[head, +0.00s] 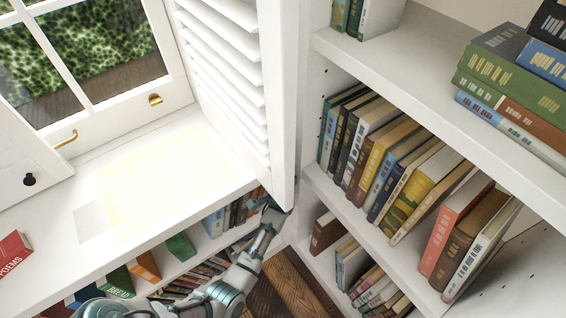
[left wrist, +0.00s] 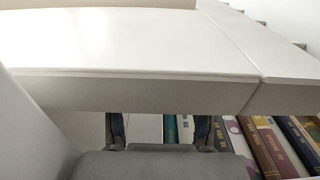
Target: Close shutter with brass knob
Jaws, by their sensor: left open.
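A white louvered shutter (head: 222,65) stands open at the right side of the window in the head view. No brass knob shows on its visible face. A second white panel (head: 12,150) at the left edge bears a black knob (head: 29,179). My left gripper (head: 274,212) is near the bottom outer corner of the louvered shutter, by the right end of the sill; I cannot tell whether it touches. My right gripper is out of view.
Brass pulls (head: 155,99) (head: 66,141) sit along the window's lower edge. A white bookcase (head: 330,187) full of books (head: 385,160) stands close on the right.

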